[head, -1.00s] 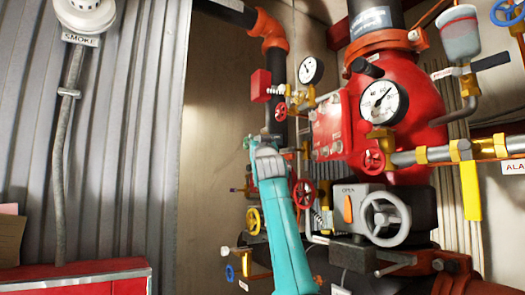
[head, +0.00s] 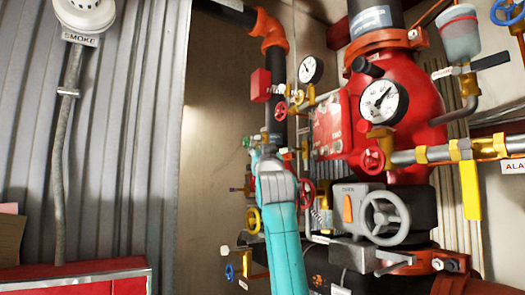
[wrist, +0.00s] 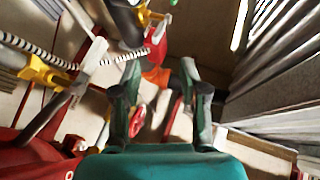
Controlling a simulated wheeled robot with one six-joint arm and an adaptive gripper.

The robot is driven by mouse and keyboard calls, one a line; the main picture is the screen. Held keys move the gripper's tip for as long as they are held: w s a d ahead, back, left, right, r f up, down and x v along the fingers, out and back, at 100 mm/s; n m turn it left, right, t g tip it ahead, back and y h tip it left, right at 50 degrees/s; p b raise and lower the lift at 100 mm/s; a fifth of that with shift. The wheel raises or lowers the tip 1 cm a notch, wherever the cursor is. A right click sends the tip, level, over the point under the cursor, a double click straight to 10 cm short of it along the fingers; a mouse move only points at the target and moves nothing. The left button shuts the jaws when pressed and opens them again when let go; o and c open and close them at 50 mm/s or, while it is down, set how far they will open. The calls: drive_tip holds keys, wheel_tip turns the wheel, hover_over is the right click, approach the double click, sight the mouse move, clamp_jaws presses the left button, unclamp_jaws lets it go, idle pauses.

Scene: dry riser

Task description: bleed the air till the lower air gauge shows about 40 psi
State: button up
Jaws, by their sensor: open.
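Two round white-faced gauges show in the head view: a smaller upper one (head: 311,69) and a lower, larger one (head: 383,102) on the red valve body. Their needles show, but I cannot read the figures surely. My gripper (head: 252,146) is at the end of the teal arm, left of the red body and near the black vertical pipe. In the wrist view my gripper (wrist: 160,78) has its two dark green fingers apart, with nothing held between them. A red handwheel (wrist: 138,120) shows by the left finger. I cannot tell which valve bleeds the air.
Small red handwheels (head: 281,110), a yellow handwheel (head: 253,220) and a grey-wheeled box (head: 385,218) crowd the pipework. A yellow lever (head: 470,190) hangs at the right. A red cabinet (head: 75,278) stands at lower left. The bare wall left of the pipes is clear.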

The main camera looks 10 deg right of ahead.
sight(258, 139)
drive_tip(key=shift+o, duration=0.2)
drive_tip(key=shift+n+g+y, duration=0.5)
drive_tip(key=shift+g, duration=0.1)
drive_tip(key=shift+d+r+x, duration=0.1)
drive_tip(key=shift+r+x, duration=0.05)
drive_tip(key=shift+x, duration=2.75)
drive_tip(key=shift+d+r+x, duration=0.1)
drive_tip(key=shift+d+x, duration=0.05)
drive_tip(key=shift+x, duration=2.7)
clamp_jaws()
